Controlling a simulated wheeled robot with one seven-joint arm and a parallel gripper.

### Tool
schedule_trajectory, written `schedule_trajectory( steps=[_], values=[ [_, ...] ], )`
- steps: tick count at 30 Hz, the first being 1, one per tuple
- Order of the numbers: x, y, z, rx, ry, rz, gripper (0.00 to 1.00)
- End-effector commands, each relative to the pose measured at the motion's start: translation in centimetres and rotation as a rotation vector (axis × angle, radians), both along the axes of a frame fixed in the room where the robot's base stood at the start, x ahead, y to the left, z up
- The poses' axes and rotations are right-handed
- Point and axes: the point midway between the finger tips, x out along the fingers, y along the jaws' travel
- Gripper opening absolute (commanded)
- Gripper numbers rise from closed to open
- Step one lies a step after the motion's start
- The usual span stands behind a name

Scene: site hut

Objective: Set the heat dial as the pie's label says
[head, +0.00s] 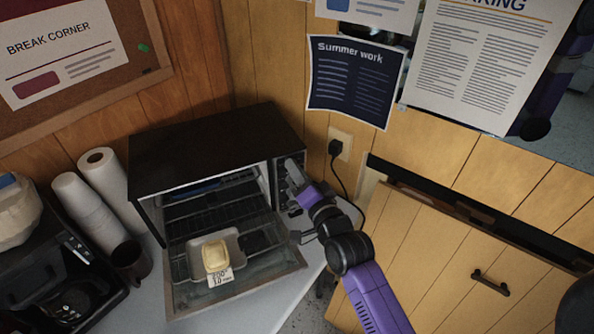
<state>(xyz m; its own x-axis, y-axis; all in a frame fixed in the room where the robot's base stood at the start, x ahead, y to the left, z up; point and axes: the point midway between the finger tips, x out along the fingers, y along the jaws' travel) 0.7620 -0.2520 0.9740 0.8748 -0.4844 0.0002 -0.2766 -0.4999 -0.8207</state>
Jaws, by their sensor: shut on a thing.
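The pie (215,254) is pale yellow and sits in a light tray (234,238) on the toaster oven's open door. Its white label (221,277) hangs at the front; the upper line looks like 200 and the lower begins with 10, but the print is too small to be sure. The black toaster oven (200,150) has its control panel (283,199) at the right of its opening. My gripper (291,168) is at the upper part of this panel, shut on a dial there. The hand hides that dial and its marks, so its setting cannot be read.
The oven door (270,284) is folded down over the counter. A plugged cord (345,183) hangs behind my arm. A wooden cabinet (440,270) is right.

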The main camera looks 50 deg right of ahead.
Motion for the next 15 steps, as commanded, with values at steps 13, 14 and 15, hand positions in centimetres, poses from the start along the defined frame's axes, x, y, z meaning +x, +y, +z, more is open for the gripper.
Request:
schedule_trajectory(
  steps=[13, 14, 15],
  values=[
    [-0.01, 0.00, -0.03, 0.000, 0.001, -0.001, 0.48],
    [-0.04, 0.01, -0.04, 0.000, 0.001, -0.001, 0.48],
    [-0.12, 0.06, -0.06, 0.000, 0.001, -0.001, 0.48]
  ],
)
